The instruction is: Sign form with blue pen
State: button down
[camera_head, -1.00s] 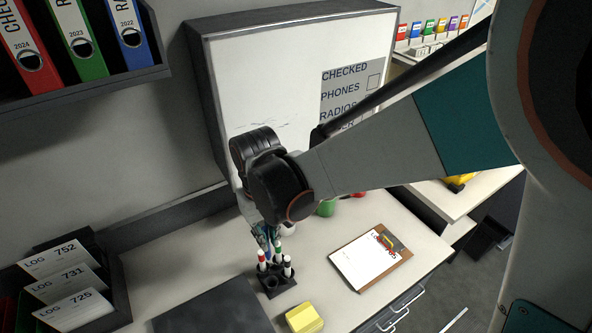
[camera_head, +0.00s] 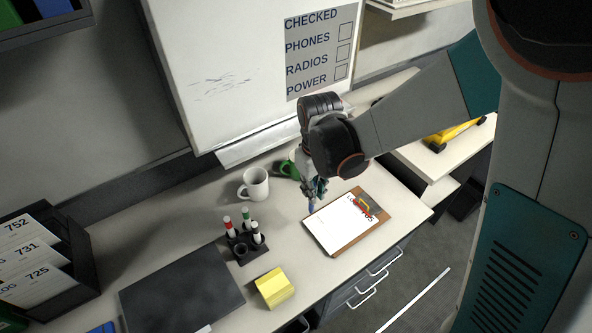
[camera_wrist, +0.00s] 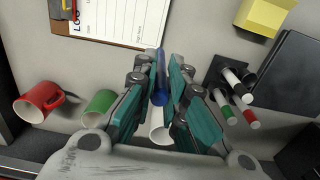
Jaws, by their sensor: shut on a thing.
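My gripper (camera_head: 316,188) is shut on a blue pen (camera_wrist: 159,80), which sits between the teal fingers in the wrist view. In the head view only a bit of blue shows under the gripper, near the clipboard's left edge. The form (camera_head: 340,224) is a white sheet on a brown clipboard (camera_head: 377,219) with a red and yellow clip, flat on the desk. The lined form (camera_wrist: 118,20) also shows at the top of the wrist view. The pen tip appears just beside or over the form's edge; contact cannot be told.
A black pen holder (camera_head: 240,252) with red, green and black markers stands left of the clipboard. A white mug (camera_head: 255,184) and green mug (camera_head: 290,166) stand behind; a red mug (camera_wrist: 37,101) shows in the wrist view. A yellow note block (camera_head: 274,287) lies in front.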

notch_tip(320, 180, down, 7)
jog(key=d+b, duration=0.2)
jog(key=b, duration=0.2)
jog(key=shift+w, duration=0.35)
jog(key=shift+d+f+b, duration=0.1)
jog(key=shift+f+b, duration=0.5)
jog(key=shift+b, duration=0.25)
dwell(2.3)
jog(key=shift+s+d, duration=0.15)
jog(key=shift+s, duration=0.55)
dwell(0.7)
jog(key=shift+s+d+b, duration=0.35)
jog(key=shift+d+b, duration=0.1)
jog(key=shift+d, duration=0.1)
dwell(1.2)
jog(key=shift+s+d, duration=0.1)
jog(key=shift+s, duration=0.2)
dwell(0.3)
